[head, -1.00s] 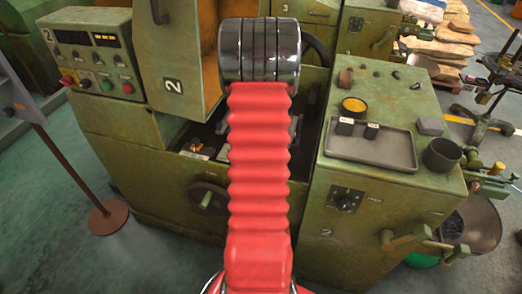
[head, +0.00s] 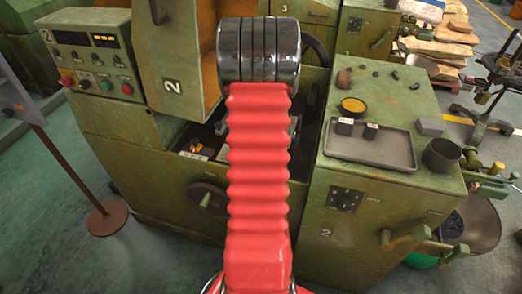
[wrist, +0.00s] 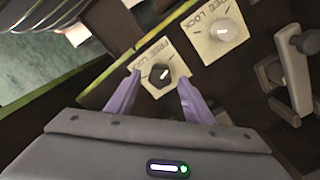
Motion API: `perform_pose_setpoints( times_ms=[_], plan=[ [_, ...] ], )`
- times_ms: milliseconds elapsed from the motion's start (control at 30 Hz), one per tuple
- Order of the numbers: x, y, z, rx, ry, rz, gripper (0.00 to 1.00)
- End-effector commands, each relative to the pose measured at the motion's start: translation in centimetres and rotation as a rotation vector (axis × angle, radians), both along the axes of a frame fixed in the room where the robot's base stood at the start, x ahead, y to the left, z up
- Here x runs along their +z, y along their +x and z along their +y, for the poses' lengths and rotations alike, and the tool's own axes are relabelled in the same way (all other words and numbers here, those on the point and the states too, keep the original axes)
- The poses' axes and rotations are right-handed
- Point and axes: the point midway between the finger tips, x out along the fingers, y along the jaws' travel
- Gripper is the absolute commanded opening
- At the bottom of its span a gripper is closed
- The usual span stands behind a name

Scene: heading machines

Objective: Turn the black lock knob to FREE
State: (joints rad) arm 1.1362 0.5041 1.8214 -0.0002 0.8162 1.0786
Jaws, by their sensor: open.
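The black lock knob (wrist: 161,75) sits on a cream plate (wrist: 144,57) lettered FREE and LOCK in the wrist view. It has a white pointer mark on its face. I cannot tell for sure which word the mark faces. My gripper (wrist: 160,78) is open, its two purple fingers pointing at this plate, one on each side of the knob in the picture. I cannot tell whether they touch it. In the head view my own red-sleeved arm hides the gripper and the knob.
A second cream plate (wrist: 203,48) with a pale grey knob (wrist: 223,34) lies just up and right. A grey lever (wrist: 298,70) stands at the right. In the head view, a cabinet with a grey tray (head: 370,150) is right of my arm, a control panel (head: 92,62) left.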

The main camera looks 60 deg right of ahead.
Motion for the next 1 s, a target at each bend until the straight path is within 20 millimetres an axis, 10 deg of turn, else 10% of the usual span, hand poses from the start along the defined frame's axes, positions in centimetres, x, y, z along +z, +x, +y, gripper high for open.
perform_pose_setpoints(
  times_ms=[700,1000],
  plan=[
    [11.5,0.0,-0.1,-0.001,-0.003,0.0,0.47],
    [12.9,-0.1,0.0,-0.001,0.0,0.0,0.47]
  ],
)
